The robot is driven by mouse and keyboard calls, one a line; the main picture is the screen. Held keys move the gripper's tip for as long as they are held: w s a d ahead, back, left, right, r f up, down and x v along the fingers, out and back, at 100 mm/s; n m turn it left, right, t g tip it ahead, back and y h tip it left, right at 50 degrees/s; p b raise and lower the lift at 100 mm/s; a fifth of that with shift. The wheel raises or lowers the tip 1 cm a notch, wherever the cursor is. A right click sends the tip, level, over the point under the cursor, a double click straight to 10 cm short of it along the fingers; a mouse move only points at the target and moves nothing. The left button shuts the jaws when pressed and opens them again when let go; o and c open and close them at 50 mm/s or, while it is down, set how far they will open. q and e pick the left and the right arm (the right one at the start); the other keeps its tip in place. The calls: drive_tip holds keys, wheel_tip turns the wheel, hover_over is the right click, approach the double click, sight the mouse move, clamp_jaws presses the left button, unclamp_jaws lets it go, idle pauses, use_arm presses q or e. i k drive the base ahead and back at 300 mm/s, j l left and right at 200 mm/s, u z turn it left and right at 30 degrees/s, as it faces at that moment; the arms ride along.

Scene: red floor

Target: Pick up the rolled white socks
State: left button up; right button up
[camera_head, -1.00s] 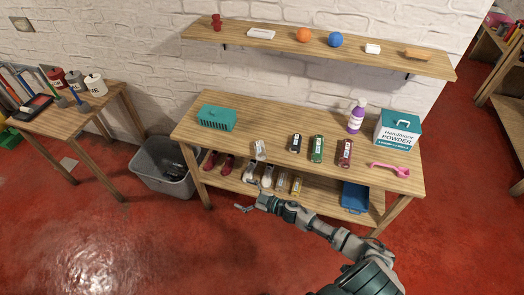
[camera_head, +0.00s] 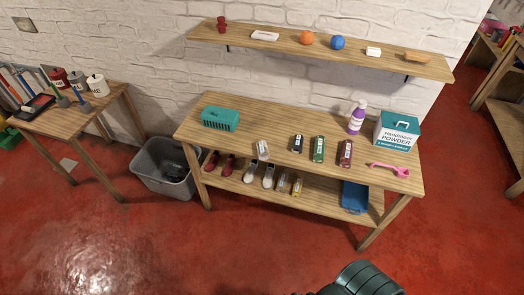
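A small whitish bundle, which looks like the rolled white socks (camera_head: 262,150), lies on the wooden table top near its front edge, left of the middle. Similar dark (camera_head: 297,143), green (camera_head: 318,149) and red (camera_head: 345,153) items lie in a row to its right. Neither of my grippers is in view. Only a dark green part of my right arm shows at the bottom edge, right of the middle.
The table (camera_head: 245,138) also holds a teal basket (camera_head: 220,118), a purple bottle (camera_head: 357,117), a powder box (camera_head: 397,131) and a pink tool (camera_head: 390,169). Shoes and a blue tray (camera_head: 355,197) are on its lower shelf. A grey bin (camera_head: 165,168) stands left. The red floor in front is clear.

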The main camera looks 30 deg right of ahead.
sight(263, 153)
drive_tip(key=i+z, duration=0.6)
drive_tip(key=i, duration=0.25)
